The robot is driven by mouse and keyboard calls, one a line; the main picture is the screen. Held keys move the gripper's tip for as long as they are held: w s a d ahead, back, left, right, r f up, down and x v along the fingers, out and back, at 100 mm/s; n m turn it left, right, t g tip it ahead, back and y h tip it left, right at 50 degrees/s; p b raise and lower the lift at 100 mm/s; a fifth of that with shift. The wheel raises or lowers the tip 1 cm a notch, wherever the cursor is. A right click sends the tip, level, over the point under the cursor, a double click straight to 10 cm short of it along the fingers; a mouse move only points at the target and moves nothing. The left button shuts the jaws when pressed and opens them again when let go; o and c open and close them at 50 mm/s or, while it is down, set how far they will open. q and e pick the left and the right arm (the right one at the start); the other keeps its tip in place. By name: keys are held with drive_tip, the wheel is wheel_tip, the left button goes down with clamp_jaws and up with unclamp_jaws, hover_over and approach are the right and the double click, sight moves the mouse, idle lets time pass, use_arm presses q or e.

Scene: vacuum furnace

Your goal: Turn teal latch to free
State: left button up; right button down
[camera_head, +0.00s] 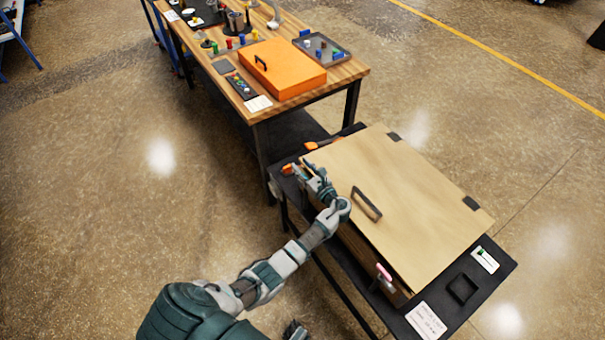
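A box with a tan lid (400,190) stands on a black table, with its lid lying flat and shut. My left gripper (303,172) is at the box's near left corner, beside small orange parts (288,169). Its fingers are too small to tell open from shut. I cannot make out a teal latch apart from my own teal arm; the gripper covers part of that corner. A pink-tipped latch (384,271) shows on the box's front side, to the right. A dark piece at the bottom edge (295,331) may be my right gripper, mostly cut off.
The lid has a black handle (367,204) and dark hinges at the far edge. The black table (462,315) carries labels and a small square tray (462,288). Behind is a wooden table with an orange case (283,70) and a grey tray (322,48). Open floor lies left.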

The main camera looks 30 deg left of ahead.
use_arm(q)
wheel_tip(320, 180, up, 5)
drive_tip(key=shift+r, duration=0.1)
idle(0.5)
